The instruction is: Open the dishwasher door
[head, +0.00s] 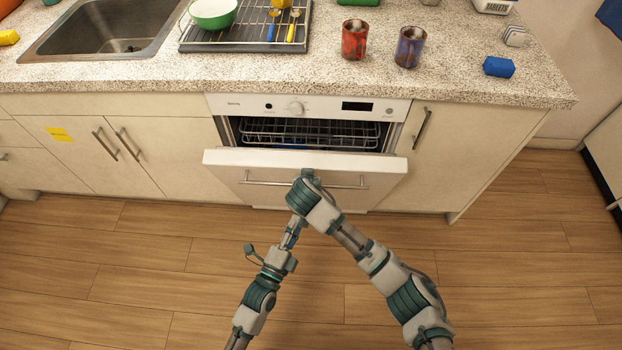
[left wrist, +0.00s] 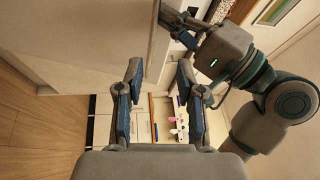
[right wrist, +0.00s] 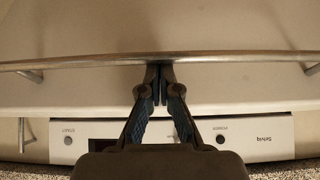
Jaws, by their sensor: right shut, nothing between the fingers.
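The white dishwasher door (head: 232,160) is partly open in the head view, tilted out at the top, with the rack showing behind it. Its metal bar handle (head: 345,186) runs across the front. My right gripper (right wrist: 160,68) is shut and empty. Its fingertips are at the middle of the handle (right wrist: 240,57) in the right wrist view; I cannot tell whether they touch it. In the head view the right wrist hides these fingers. My left gripper (head: 293,230) is in front of the door, just below my right wrist. Its fingers are apart in the left wrist view (left wrist: 160,68).
The control panel (head: 330,106) and dish rack (head: 310,130) are above and behind the door. The counter (head: 280,72) holds a red cup (head: 354,40), a purple cup (head: 410,47) and a blue block (head: 499,67). The wooden floor in front is clear.

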